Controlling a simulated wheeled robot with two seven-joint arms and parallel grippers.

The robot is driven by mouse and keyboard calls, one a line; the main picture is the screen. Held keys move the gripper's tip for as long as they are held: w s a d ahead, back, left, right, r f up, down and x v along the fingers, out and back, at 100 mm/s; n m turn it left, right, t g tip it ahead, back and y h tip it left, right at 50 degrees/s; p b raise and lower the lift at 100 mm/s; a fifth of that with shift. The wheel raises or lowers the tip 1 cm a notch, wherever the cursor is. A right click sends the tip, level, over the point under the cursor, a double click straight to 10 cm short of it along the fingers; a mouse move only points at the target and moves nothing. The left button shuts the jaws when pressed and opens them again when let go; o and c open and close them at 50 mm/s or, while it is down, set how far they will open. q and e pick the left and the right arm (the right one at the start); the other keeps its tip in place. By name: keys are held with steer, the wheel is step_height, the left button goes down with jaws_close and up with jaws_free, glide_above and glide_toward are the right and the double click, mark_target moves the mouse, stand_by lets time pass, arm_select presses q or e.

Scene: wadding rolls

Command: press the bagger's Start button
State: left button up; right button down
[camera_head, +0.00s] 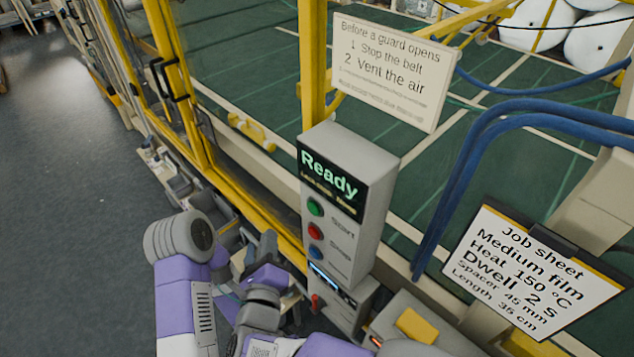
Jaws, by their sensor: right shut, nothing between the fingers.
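The bagger's grey control box (373,214) stands in the middle, its front facing left. Its screen (333,182) reads "Ready" in green, with a smaller line too blurred to read. Below it is the green Start button (315,207), labelled and uncovered. A red button (315,231) and a blue button (315,252) sit under it. My right gripper (266,243) is shut and empty, to the left of the box and lower in the picture than the green button, apart from it. My left gripper cannot be made out.
A yellow guard frame (313,65) rises behind the box. A guard sign (393,72) hangs above it, and blue hoses (470,140) curve down at the right. A job sheet (535,265) is at lower right. Grey floor (75,190) is open at the left.

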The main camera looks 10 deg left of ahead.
mark_target(314, 208)
arm_select(q)
steer(key=shift+s+f+b, duration=0.1)
steer(key=shift+s+b, duration=0.2)
steer(key=shift+s, duration=0.3)
arm_select(e)
steer(key=w+d, duration=0.5)
steer(key=shift+w+d+r, duration=0.15)
steer(key=shift+w+r, duration=0.05)
steer(key=shift+w, duration=0.05)
stand_by(0.3)
arm_select(q)
steer(key=shift+f, duration=0.15)
stand_by(1.5)
steer(key=shift+f+b, duration=0.5)
steer(key=shift+b, duration=0.1)
arm_select(e)
steer(key=shift+w+d, duration=0.25)
steer(key=shift+w, duration=0.05)
